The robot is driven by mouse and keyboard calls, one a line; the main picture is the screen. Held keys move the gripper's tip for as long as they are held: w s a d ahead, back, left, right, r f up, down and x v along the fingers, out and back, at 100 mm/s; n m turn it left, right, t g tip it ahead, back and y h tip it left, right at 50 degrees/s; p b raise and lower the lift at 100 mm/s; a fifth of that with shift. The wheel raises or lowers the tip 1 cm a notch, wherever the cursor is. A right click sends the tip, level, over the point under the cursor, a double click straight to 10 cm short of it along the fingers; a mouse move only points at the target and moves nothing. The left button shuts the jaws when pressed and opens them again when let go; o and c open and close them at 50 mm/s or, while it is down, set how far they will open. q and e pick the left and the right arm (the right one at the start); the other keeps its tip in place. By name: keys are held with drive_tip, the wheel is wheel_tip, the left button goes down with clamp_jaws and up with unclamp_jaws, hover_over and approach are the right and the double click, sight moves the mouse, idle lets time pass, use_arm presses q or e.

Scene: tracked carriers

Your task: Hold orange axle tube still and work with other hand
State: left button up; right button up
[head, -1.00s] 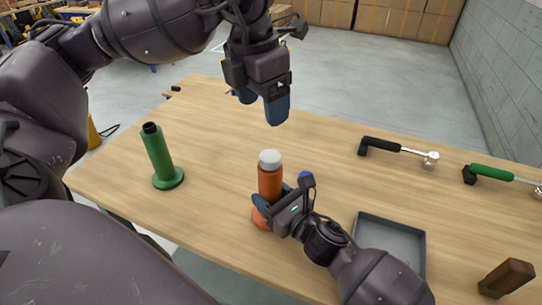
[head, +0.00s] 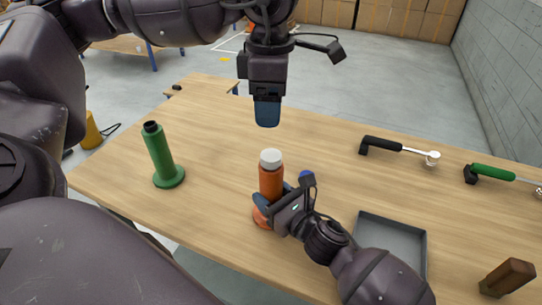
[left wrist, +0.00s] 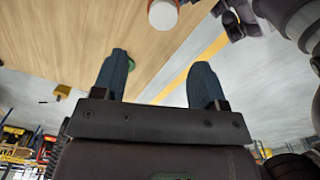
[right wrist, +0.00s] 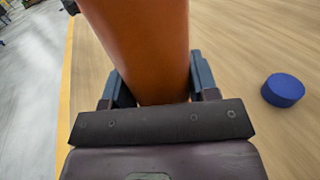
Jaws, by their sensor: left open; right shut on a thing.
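The orange axle tube (head: 270,182) stands upright on the table with a white cap (head: 270,158) on its top. My right gripper (head: 272,203) is shut around the tube low down, near its base; the tube also fills the middle of the right wrist view (right wrist: 140,45). My left gripper (head: 267,112) is above and behind the tube in the head view, pointing down, apart from the cap. In the left wrist view its two blue fingers (left wrist: 160,85) are spread with nothing between them. The white cap (left wrist: 162,14) shows there at the top edge.
A green tube (head: 159,152) on a round base stands at the left. A black-handled tool (head: 395,147) and a green-handled tool (head: 497,173) lie at the right. A grey tray (head: 392,236), a brown block (head: 507,277) and a blue disc (right wrist: 283,90) are also on the table.

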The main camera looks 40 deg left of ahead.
sight(271, 154)
use_arm(q)
drive_tip(key=shift+d+f+m, duration=0.1)
drive_tip(key=shift+f+m, duration=0.55)
drive_tip(key=shift+f, duration=1.1)
drive_tip(key=shift+f+m, duration=0.7)
drive_tip(key=shift+f, duration=1)
drive_tip(key=shift+d+f+m, duration=0.1)
drive_tip(key=shift+f+m, duration=0.55)
drive_tip(key=shift+f, duration=1.1)
drive_tip(key=c, duration=0.8)
drive_tip(key=m, duration=0.7)
drive_tip(key=shift+a, duration=0.1)
drive_tip(key=shift+m, duration=1.3)
